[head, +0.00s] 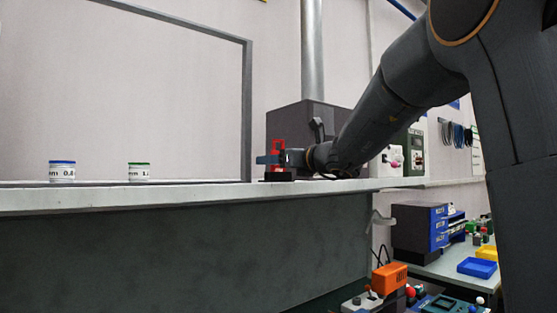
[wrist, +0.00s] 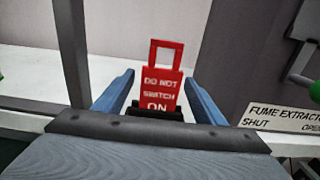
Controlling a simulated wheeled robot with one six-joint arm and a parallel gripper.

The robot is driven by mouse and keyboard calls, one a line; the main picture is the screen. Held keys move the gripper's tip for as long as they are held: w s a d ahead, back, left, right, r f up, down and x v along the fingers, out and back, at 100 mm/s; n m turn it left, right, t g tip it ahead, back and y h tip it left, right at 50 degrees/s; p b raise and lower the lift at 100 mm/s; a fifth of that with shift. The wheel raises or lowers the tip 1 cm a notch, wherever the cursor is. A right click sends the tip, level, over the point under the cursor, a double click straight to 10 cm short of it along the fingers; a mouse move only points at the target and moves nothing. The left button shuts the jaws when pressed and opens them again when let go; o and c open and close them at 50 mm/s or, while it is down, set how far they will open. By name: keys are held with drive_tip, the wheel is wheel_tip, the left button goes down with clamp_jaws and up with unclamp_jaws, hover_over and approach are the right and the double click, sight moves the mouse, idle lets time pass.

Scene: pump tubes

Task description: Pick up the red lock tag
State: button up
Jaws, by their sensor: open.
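The red lock tag (wrist: 160,88) stands upright in a dark holder (wrist: 153,107) and reads "DO NOT SWITCH ON". It has a rectangular loop at its top. In the head view the tag (head: 277,148) stands near the right end of the pale ledge, partly hidden by my gripper. My gripper (wrist: 158,92) is open, with one blue finger on each side of the tag. Gaps show between the tag and both fingers. In the head view my gripper (head: 268,160) reaches in level from the right at the tag's height.
A pale ledge (head: 200,197) runs across, with a grey frame post (head: 246,110) left of the tag. Two small labelled jars (head: 62,172) (head: 139,172) stand further left. A dark box with a pipe (head: 312,60) is behind. A "FUME EXTRACTOR" label (wrist: 283,117) is at right.

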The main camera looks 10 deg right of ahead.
drive_tip(key=shift+p+x, duration=0.6)
drive_tip(key=shift+x, duration=1.15)
drive_tip(key=shift+f, duration=0.1)
drive_tip(key=c, duration=1.1)
